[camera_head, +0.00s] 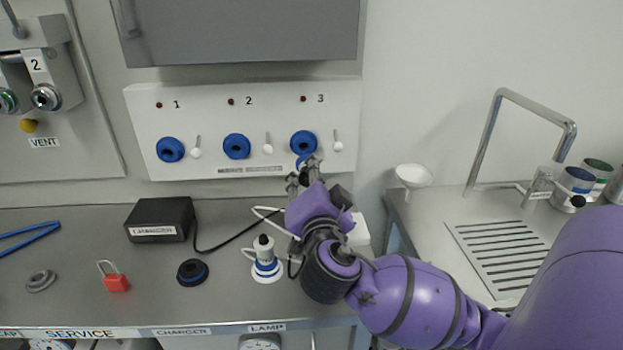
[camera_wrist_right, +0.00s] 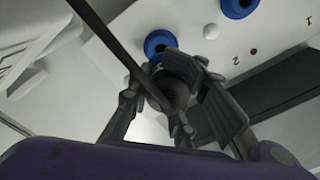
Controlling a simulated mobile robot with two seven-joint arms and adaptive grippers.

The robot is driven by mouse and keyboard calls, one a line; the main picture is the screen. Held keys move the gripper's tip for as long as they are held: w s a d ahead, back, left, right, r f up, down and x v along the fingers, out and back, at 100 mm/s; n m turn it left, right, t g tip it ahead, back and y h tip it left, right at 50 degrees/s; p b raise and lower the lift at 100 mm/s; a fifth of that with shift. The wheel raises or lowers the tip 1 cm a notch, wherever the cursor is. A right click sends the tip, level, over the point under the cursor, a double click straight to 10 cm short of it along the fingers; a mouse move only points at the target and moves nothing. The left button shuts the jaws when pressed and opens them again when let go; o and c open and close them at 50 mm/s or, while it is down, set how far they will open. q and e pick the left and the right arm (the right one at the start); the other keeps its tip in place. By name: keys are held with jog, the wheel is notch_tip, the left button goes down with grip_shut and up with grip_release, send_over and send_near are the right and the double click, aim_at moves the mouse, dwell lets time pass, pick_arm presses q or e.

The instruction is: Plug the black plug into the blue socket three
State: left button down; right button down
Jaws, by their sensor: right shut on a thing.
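The white panel (camera_head: 215,111) on the wall carries three blue sockets numbered 1 to 3. Blue socket three (camera_head: 303,142) is at the right end; it also shows in the right wrist view (camera_wrist_right: 160,42). My right gripper (camera_head: 308,176) is just below and in front of socket three. In the wrist view its fingers (camera_wrist_right: 178,92) are shut on the black plug (camera_wrist_right: 176,82), whose far end points toward socket three. Whether the plug touches the socket cannot be told. In the head view the gripper mostly hides the plug. My left gripper is not in view.
A black charger box (camera_head: 160,219) with a dark cable stands on the grey counter (camera_head: 90,250). White levers (camera_head: 337,146) sit beside the sockets. A sink tap (camera_head: 530,100) is right.

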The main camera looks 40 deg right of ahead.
jog(key=shift+x, duration=2.25)
jog(key=shift+x, duration=1.1)
dwell(0.6)
jog(key=shift+w+d+r, duration=0.1)
jog(key=shift+w+d, duration=0.2)
jog(key=shift+d, duration=0.05)
dwell(0.5)
jog(key=shift+w+a+r, duration=0.1)
jog(key=shift+w, duration=0.1)
dwell(1.1)
jog(key=c, duration=1.4)
grip_release()
jog(key=shift+s, duration=0.1)
jog(key=shift+s+a+f, duration=0.3)
jog(key=shift+s+a, duration=0.15)
jog(key=v, duration=0.6)
jog(key=shift+s, duration=0.4)
